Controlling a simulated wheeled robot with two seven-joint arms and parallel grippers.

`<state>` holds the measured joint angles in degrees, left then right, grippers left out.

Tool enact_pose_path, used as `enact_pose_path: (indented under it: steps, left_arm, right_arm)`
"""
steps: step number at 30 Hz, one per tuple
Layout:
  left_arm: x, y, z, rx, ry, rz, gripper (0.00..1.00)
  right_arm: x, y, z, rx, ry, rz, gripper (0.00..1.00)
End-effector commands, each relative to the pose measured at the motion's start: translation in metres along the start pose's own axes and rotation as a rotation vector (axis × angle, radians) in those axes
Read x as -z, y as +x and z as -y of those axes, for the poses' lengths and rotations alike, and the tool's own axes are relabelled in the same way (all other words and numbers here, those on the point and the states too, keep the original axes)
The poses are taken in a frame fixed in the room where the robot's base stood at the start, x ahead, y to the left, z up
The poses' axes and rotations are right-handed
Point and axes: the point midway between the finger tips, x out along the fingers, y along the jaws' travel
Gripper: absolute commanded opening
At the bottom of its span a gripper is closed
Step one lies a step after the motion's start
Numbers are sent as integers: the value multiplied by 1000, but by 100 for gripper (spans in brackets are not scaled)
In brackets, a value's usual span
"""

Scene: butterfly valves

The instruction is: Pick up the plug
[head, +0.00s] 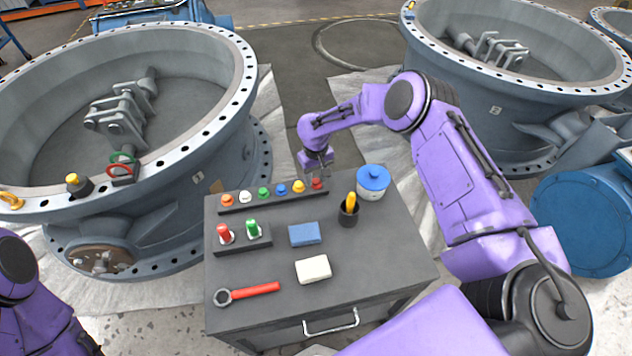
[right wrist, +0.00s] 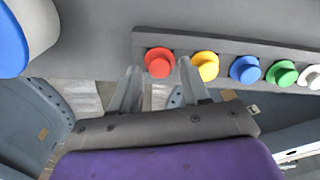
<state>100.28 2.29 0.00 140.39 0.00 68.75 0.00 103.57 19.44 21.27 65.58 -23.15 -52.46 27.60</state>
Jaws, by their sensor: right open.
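A row of coloured plugs stands in a dark rack (head: 273,202) at the back of the grey cart top. The red plug (head: 317,184) is at the rack's right end. My right gripper (head: 320,172) is over that end, close to the red plug. In the right wrist view the open fingers (right wrist: 158,84) point at the red plug (right wrist: 158,62), with one fingertip to each side. The yellow plug (right wrist: 205,66) is just beside the right finger. Contact with the red plug cannot be told. My left arm shows at the lower left, its gripper out of view.
A blue-lidded pot (head: 373,183) is right of the rack; a dark cup (head: 348,212) stands near it. A two-post holder (head: 242,243), blue block (head: 304,234), white block (head: 313,269) and red-handled wrench (head: 250,292) lie in front. Large valves (head: 190,190) stand around.

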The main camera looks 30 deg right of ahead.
Motion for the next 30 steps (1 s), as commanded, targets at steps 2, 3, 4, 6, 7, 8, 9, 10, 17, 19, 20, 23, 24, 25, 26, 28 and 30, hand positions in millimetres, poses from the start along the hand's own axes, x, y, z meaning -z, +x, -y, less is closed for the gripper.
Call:
enact_pose_path:
  steps: [2, 3, 4, 6, 7, 8, 9, 10, 17, 19, 20, 23, 24, 25, 26, 28, 30]
  left_arm:
    - [1, -2, 0, 0, 0, 0, 40]
    - [1, -2, 0, 0, 0, 0, 40]
    - [1, -2, 0, 0, 0, 0, 40]
    - [0, -1, 0, 0, 0, 0, 40]
    - [0, -1, 0, 0, 0, 0, 40]
    - [0, -1, 0, 0, 0, 0, 40]
    - [0, -1, 0, 0, 0, 0, 40]
    - [0, -1, 0, 0, 0, 0, 40]
    - [0, -1, 0, 0, 0, 0, 40]
    - [0, -1, 0, 0, 0, 0, 40]
    - [0, -1, 0, 0, 0, 0, 40]
    - [0, -1, 0, 0, 0, 0, 40]
    - [0, -1, 0, 0, 0, 0, 40]
    - [0, 0, 0, 0, 0, 0, 40]
    - [0, 0, 0, 0, 0, 0, 40]
    - [0, 1, 0, 0, 0, 0, 40]
    - [-2, 4, 0, 0, 0, 0, 40]
  right_arm:
    - [0, 9, 0, 0, 0, 0, 46]
    - [0, 11, 0, 0, 1, -1, 46]
    - [0, 12, 0, 0, 1, -2, 46]
    - [1, 13, 0, 0, 0, -2, 46]
    - [1, 13, 0, 0, 0, -2, 46]
    - [1, 13, 0, 0, 0, -2, 46]
    - [0, 13, 0, 0, 0, -2, 46]
    - [0, 13, 0, 0, 0, -2, 39]
    - [0, 12, 0, 0, 0, -2, 8]
    - [0, 12, 0, 0, 0, -1, 8]
    - [0, 12, 0, 0, 0, -2, 8]
    - [1, 10, 0, 0, -1, -2, 8]
    - [1, 8, 0, 0, -1, -2, 8]
    - [1, 5, 0, 0, -2, -2, 8]
    - [1, 1, 0, -1, -2, -3, 8]
    - [2, -10, 1, 0, -2, -4, 8]
    - [3, -24, 5, 0, -4, -6, 8]
